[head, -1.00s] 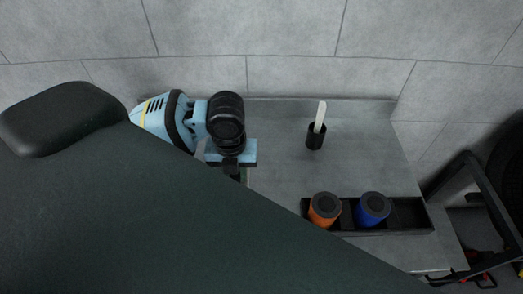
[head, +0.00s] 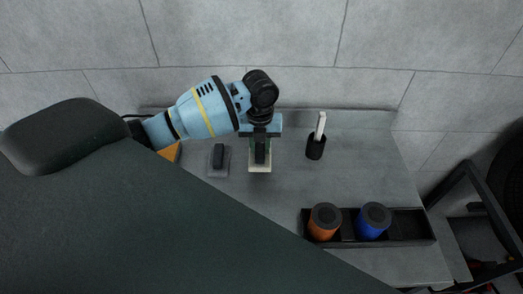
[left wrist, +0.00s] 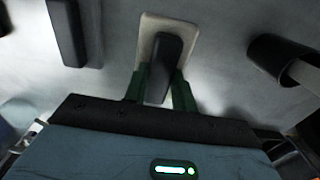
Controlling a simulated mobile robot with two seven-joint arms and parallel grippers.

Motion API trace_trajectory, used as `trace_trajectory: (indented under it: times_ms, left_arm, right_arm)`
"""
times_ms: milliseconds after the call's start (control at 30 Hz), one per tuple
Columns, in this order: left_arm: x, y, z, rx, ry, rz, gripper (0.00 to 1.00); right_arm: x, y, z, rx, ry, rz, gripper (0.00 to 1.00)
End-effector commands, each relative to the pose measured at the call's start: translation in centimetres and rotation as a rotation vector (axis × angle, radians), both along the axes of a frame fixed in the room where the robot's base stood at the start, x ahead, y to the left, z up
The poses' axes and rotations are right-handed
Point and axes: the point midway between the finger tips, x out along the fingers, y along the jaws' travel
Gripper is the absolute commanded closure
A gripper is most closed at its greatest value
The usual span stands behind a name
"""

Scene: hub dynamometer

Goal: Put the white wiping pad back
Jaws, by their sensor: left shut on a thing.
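The white wiping pad (head: 260,168) has a black handle and is at the back middle of the grey table in the head view. My left gripper (head: 261,150) is above it, shut on its handle. In the left wrist view the green fingers of my left gripper (left wrist: 160,85) are on both sides of the black handle, and the pale pad (left wrist: 150,24) shows beyond them. I cannot tell whether the pad touches the table. My right gripper is not in view.
A grey pad with a black handle (head: 218,160) lies just left of the white one. A black cup (head: 316,149) holding a white stick stands to the right. A black tray (head: 404,222) holds an orange jar (head: 325,221) and a blue jar (head: 373,220). An orange thing (head: 170,152) shows at left.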

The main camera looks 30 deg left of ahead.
Motion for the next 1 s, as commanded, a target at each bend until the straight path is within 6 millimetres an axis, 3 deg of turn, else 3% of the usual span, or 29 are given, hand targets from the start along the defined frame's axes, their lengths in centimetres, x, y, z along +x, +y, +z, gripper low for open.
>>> trace_trajectory:
  times_ms: [233,500,933,967,1000]
  left_arm:
    - [1.0,0.1,-0.1,0.0,-0.001,0.001,0.98]
    - [0.9,0.2,-3.4,0.002,-0.003,0.001,0.98]
    - [0.9,0.2,-4.0,0.002,-0.001,0.0,0.98]
    - [0.9,0.2,-3.9,0.002,-0.001,0.0,0.71]
    - [0.9,0.2,-3.9,0.002,-0.001,0.0,0.66]
  right_arm:
    - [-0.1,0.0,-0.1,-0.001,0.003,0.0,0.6]
    - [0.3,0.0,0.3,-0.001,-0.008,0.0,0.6]
    - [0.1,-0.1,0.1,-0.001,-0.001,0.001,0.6]
    - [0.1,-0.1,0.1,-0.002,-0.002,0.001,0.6]
    - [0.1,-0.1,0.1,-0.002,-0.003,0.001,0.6]
